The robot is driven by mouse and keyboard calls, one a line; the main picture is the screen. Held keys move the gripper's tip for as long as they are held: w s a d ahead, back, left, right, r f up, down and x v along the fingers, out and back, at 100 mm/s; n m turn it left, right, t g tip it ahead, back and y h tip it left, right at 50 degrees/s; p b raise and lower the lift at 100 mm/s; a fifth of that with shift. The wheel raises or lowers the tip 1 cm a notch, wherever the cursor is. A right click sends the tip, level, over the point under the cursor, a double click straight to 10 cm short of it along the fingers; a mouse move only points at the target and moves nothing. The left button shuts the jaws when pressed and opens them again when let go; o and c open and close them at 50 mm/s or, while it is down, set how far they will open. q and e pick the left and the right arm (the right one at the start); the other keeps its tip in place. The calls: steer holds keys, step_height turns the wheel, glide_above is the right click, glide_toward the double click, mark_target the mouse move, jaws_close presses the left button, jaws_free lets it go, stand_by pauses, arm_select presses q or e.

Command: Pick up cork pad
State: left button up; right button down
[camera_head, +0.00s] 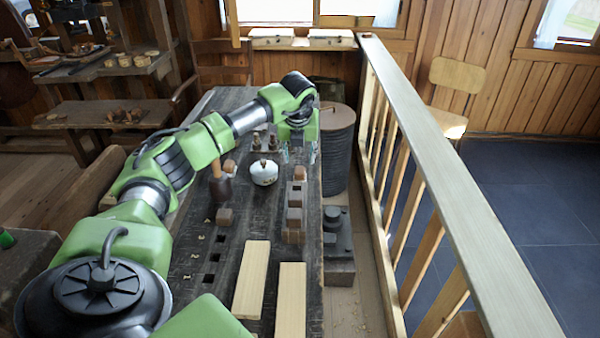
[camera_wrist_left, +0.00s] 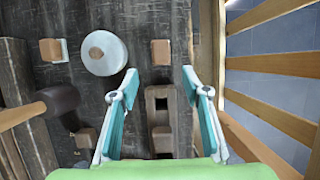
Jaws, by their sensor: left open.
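No piece is plainly marked as the cork pad. The likeliest is a small tan-brown block (camera_head: 300,173) on the dark workbench, right of the white round object; it also shows in the wrist view (camera_wrist_left: 160,52). A similar block (camera_head: 229,167) lies left of the white object, so I cannot tell for certain which is cork. My left gripper (camera_head: 299,154) is open and empty above the bench's right side. In the wrist view its fingers (camera_wrist_left: 158,78) are spread, with the first block just beyond their tips, between them in the picture. My right gripper is not in view.
A white round object (camera_head: 265,172) stands beside the block. A dark wooden mallet (camera_head: 220,188), a slotted wooden piece (camera_head: 294,215) and two pale boards (camera_head: 251,280) share the bench (camera_head: 200,270). A ribbed bin (camera_head: 337,150) and a wooden railing (camera_head: 440,170) stand to the right.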

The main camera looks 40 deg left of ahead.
mark_target(300, 170)
arm_select(q)
steer(key=x, duration=0.4)
steer(key=shift+w+a+f+p, duration=0.1)
steer(key=shift+w+f+p, duration=0.1)
steer(key=shift+f+p, duration=0.2)
steer(key=shift+w+a+f, duration=0.15)
steer(key=shift+w+f, duration=0.05)
steer(key=shift+f, duration=0.15)
steer(key=p+x, duration=0.1)
steer(key=x, duration=0.2)
steer(key=shift+w+a+f, duration=0.15)
steer(key=shift+w+f, duration=0.15)
steer(key=shift+f, duration=0.1)
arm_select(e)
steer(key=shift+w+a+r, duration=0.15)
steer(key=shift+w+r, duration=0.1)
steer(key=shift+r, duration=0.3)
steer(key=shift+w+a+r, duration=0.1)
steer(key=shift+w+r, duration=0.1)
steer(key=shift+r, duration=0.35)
arm_select(q)
steer(key=c, duration=1.1)
